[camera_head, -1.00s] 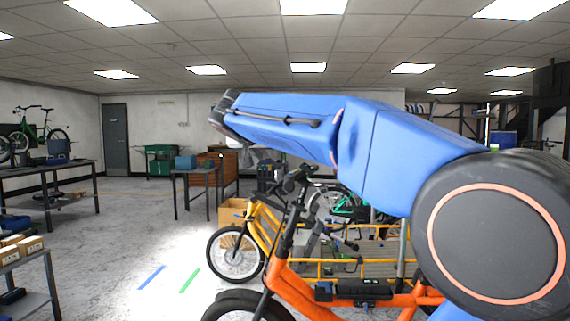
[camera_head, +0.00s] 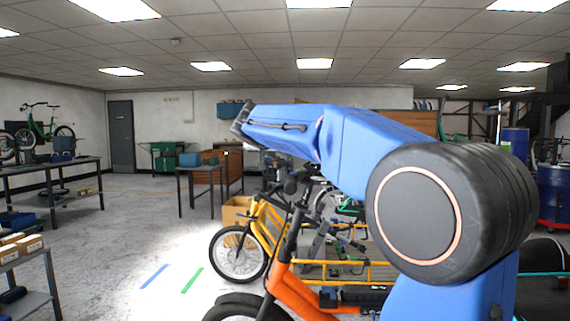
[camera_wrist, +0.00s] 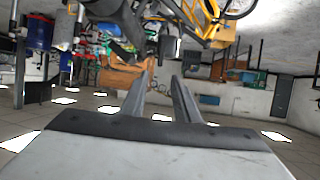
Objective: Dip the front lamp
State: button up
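The orange cargo bike (camera_head: 297,294) stands at the lower middle of the head view, with black handlebars (camera_head: 297,184). I cannot clearly make out its front lamp in the head view. A bright patch of light (camera_head: 190,228) lies on the floor ahead of the bikes. The wrist view is upside down. There my gripper (camera_wrist: 160,78) shows two grey fingers apart, with nothing between them. A small dark block (camera_wrist: 168,47) hangs just beyond the fingertips and may be the lamp. In the head view my gripper is not clearly visible below my blue forearm.
A yellow cargo bike (camera_head: 238,254) stands behind the orange one. Blue tape (camera_head: 154,276) and green tape (camera_head: 192,280) mark the floor. A workbench (camera_head: 52,172) and a shelf with boxes (camera_head: 40,290) are at left. A blue barrel (camera_head: 553,196) is at right. Floor at left is free.

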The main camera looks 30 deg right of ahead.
aim_at(285, 171)
jog(key=x, duration=0.9)
grip_shut()
